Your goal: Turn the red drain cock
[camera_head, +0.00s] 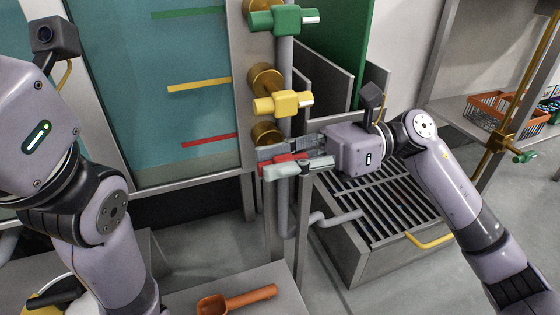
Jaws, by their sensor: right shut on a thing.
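The red drain cock (283,159) is the lowest of the cocks on the vertical pipe beside the glass-fronted tank. Its brass fitting (265,135) shows just above it. My right gripper (290,157) comes in from the right and is shut on the red cock; its fingers hide much of the handle. My left arm (95,200) stands at the left of the picture, and its gripper fingers are out of the frame.
A yellow cock (283,103) and a green cock (285,19) sit above. A slatted metal tray (375,205) with a yellow handle is at right. An orange scoop (236,300) lies on the bench below. An orange basket (500,115) is far right.

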